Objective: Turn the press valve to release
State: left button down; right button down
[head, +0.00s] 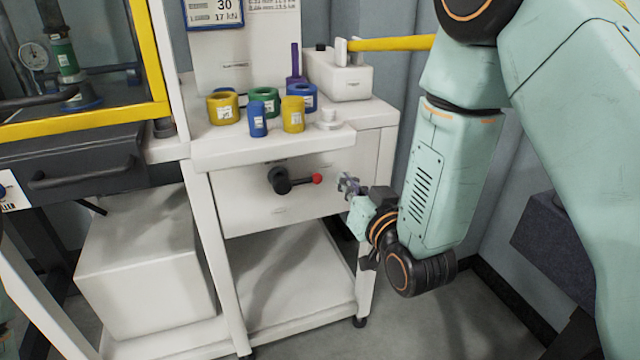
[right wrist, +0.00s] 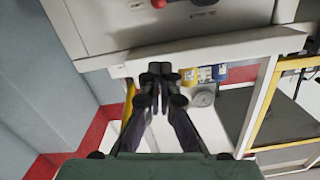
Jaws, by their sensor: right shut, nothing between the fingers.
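The press valve (head: 280,181) is a black hub on the white front panel of the cart. Its short lever points right and ends in a red knob (head: 317,178). My right gripper (head: 347,184) is just right of the knob, shut and empty, with a small gap showing between them in the head view. In the right wrist view the shut fingers (right wrist: 160,72) show in the middle, and the red knob (right wrist: 158,3) is cut off at the top edge. The hub is not clearly seen there. My left gripper is not in view.
Above the panel, the white cart top (head: 270,151) holds several yellow, green and blue rings and cylinders. A white block with a yellow bar (head: 390,43) stands behind. At left is a yellow-framed press enclosure (head: 80,122). The lower shelf (head: 285,285) is bare.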

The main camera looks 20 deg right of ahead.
jog(key=w+a+f+b, duration=0.1)
jog(key=w+f+b, duration=0.3)
jog(key=w, duration=0.6)
jog(key=shift+w+f, duration=0.15)
jog(key=shift+w, duration=0.15)
dwell(0.4)
jog(key=shift+d+f+m, duration=0.1)
jog(key=shift+f+m, duration=0.15)
jog(key=shift+m, duration=0.15)
